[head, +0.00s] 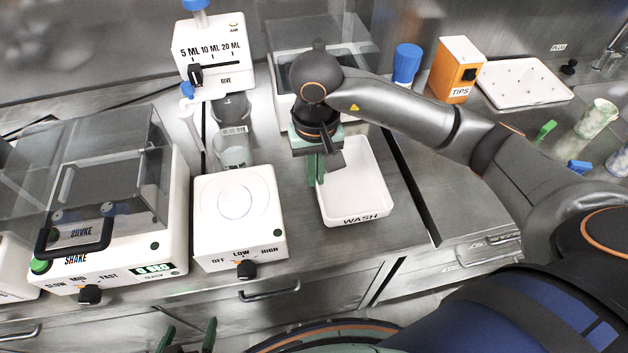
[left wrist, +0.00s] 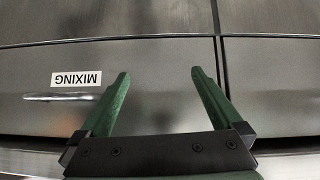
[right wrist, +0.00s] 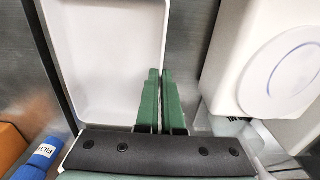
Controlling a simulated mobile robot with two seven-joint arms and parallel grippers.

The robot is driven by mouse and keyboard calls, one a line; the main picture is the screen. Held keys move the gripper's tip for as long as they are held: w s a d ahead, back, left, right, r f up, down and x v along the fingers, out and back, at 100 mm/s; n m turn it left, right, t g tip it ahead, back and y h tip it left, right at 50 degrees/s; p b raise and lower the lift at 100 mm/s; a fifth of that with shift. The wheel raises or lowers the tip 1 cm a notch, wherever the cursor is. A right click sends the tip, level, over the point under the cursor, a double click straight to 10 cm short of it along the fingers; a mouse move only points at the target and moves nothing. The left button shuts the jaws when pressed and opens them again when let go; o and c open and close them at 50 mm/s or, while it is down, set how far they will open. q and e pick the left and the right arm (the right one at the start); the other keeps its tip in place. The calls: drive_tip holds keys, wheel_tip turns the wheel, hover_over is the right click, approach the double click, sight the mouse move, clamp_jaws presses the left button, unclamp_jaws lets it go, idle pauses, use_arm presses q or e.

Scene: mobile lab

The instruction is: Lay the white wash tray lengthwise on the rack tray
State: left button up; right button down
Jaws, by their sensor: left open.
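The white wash tray (head: 356,190), a shallow rectangle labelled WASH, sits on the counter with its long side running front to back. Its inside also shows in the right wrist view (right wrist: 105,60). My right gripper (head: 317,170) is pointed down at the tray's left wall, its green fingers (right wrist: 160,75) close together with the thin wall between them. A flat white tray with rows of small dark spots (head: 525,82), apparently the rack tray, lies at the back right. My left gripper (head: 187,337) is open and empty, low in front of the cabinets; its fingers show in the left wrist view (left wrist: 158,90).
Left of the wash tray stands a white stirrer (head: 238,215) with a knob. Behind are a dispenser (head: 212,50), a blue-capped bottle (head: 406,65) and an orange TIPS box (head: 455,68). Patterned cups (head: 597,118) stand at the right. A clear-lidded shaker (head: 110,190) is far left.

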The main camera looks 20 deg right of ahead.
drive_tip(key=shift+w+f, duration=0.2)
drive_tip(key=shift+f, duration=0.1)
drive_tip(key=shift+w+f, duration=0.2)
drive_tip(key=shift+f, duration=1.5)
drive_tip(key=shift+f, duration=0.25)
drive_tip(key=c, duration=1.1)
unclamp_jaws()
drive_tip(key=shift+r, duration=0.1)
drive_tip(key=shift+o, duration=0.2)
